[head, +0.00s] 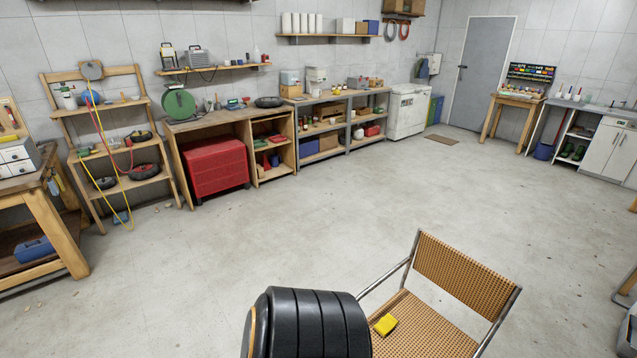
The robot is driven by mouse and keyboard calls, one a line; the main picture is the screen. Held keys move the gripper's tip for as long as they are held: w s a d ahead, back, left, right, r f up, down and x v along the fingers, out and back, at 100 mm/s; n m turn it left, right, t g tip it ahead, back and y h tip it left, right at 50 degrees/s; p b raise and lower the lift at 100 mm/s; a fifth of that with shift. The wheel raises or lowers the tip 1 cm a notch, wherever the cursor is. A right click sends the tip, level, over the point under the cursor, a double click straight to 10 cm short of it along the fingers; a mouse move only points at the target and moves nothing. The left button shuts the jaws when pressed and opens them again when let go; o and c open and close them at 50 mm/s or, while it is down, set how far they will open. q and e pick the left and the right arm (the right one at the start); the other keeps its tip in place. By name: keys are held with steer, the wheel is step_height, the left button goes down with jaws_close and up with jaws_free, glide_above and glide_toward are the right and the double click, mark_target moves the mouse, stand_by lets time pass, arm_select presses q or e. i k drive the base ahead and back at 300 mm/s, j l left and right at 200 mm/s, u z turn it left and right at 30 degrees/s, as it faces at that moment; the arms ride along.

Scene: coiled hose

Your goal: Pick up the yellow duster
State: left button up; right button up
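The yellow duster (385,325) lies on the woven seat of a tan chair (452,272), near the seat's left side. The chair stands at the bottom right of the middle in the head view, with a metal frame and a woven back. Neither of my grippers shows in the head view, so where they are relative to the duster is hidden.
A large black ribbed object (308,325) stands at the bottom, just left of the chair, and covers part of it. Wooden workbenches (230,113) and shelves line the far wall. The concrete floor (290,230) between them and the chair is mostly clear.

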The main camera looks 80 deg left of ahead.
mark_target(386, 324)
steer(key=u, duration=1.9)
steer(key=i+j, duration=0.1)
steer(key=j, duration=0.85)
steer(key=i+j+u, duration=0.1)
steer(key=j, duration=0.4)
steer(key=i+j, duration=0.15)
steer(key=j, duration=0.3)
